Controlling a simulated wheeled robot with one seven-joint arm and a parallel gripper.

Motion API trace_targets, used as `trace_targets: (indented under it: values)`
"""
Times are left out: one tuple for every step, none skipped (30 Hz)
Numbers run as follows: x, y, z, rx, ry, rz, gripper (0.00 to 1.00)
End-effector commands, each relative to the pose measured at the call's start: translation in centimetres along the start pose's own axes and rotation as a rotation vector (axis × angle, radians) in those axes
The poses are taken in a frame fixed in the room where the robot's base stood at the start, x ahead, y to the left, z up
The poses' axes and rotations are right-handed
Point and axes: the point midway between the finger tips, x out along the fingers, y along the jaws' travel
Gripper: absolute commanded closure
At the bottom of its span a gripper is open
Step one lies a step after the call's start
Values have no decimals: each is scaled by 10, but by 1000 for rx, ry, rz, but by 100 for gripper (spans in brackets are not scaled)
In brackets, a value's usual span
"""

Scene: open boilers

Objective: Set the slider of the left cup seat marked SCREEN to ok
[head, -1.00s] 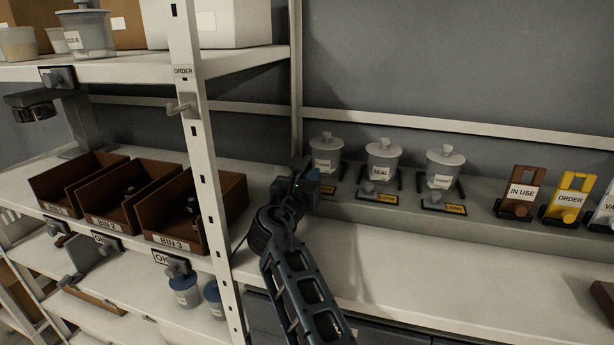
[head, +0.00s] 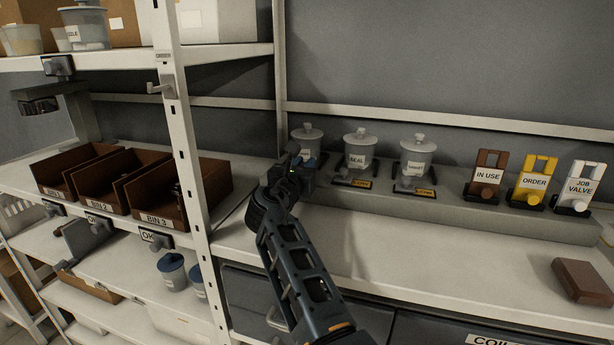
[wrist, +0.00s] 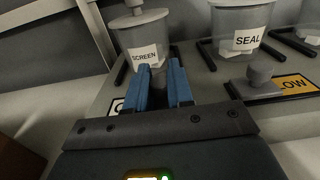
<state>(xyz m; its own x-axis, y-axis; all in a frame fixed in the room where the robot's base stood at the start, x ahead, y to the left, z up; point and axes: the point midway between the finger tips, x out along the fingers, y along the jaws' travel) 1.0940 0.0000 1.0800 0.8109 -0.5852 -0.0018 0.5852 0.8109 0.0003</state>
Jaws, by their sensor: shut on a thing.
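The SCREEN cup (wrist: 142,38), a grey lidded pot, stands on the left cup seat; in the head view the SCREEN cup (head: 306,134) is just behind my gripper (head: 304,162). In the wrist view the blue fingers of my gripper (wrist: 159,68) are shut on the grey slider knob (wrist: 157,76) in front of this cup. A white plate (wrist: 118,104) with a dark letter, apparently O, shows left of the fingers. No yellow shows on this seat; the rest of its plate is hidden by the fingers.
The SEAL cup (wrist: 246,32) stands to the right, its knob (wrist: 260,80) left of a yellow LOW plate (wrist: 296,86). A third cup (head: 417,155) stands further right. A shelf post (head: 186,150) and brown bins (head: 200,195) are left of my arm.

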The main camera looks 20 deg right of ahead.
Motion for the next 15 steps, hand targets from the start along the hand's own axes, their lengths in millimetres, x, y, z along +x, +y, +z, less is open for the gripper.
trace_targets:
  values:
    - [1,0,3,0,-5,-3,100]
    - [1,0,4,0,-5,-4,100]
    - [1,-1,4,0,-5,-4,100]
    - [1,-1,4,0,-5,-5,100]
    - [1,-1,4,0,-5,-5,100]
    - [1,-1,4,0,-5,-6,100]
    - [1,-2,4,0,-6,-6,100]
    - [1,-2,4,0,-6,-6,100]
    - [1,-2,4,0,-6,-7,77]
    - [2,-2,4,0,-6,-7,75]
    - [2,-2,4,0,-6,-7,72]
    - [2,-2,4,0,-5,-7,68]
    - [2,-2,4,0,-5,-7,65]
    - [2,-2,4,0,-5,-7,62]
    - [2,-2,3,0,-4,-7,58]
